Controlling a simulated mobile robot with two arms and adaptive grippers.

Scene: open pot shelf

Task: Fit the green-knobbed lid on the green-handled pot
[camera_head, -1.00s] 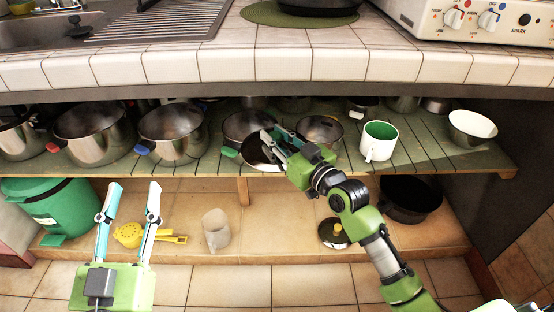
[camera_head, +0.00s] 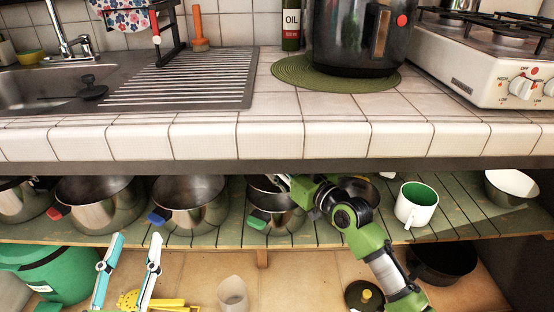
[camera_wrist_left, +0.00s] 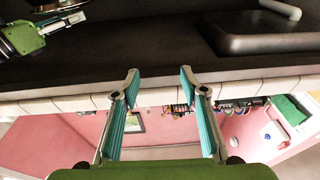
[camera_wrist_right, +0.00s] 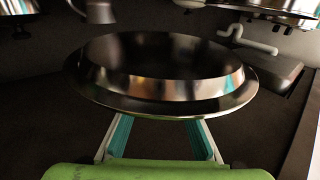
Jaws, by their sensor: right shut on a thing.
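The green-handled pot (camera_head: 285,224) stands on the slatted shelf under the counter, its green handle (camera_head: 258,221) toward the front left. My right gripper (camera_head: 292,184) is over this pot's mouth. In the right wrist view (camera_wrist_right: 158,126) it is shut on a dark, shiny round lid (camera_wrist_right: 165,75) with a wide rim. The lid's knob is hidden, so its colour does not show. Whether the lid touches the pot's rim cannot be told. My left gripper (camera_head: 136,240) is open and empty in front of the shelf; it also shows in the left wrist view (camera_wrist_left: 160,78).
A blue-handled pot (camera_head: 190,203) and a red-handled pot (camera_head: 100,208) stand to the left. A white mug (camera_head: 416,204) with green inside stands to the right. A yellow-knobbed lid (camera_head: 363,296) lies below. The counter edge (camera_head: 270,141) overhangs the shelf.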

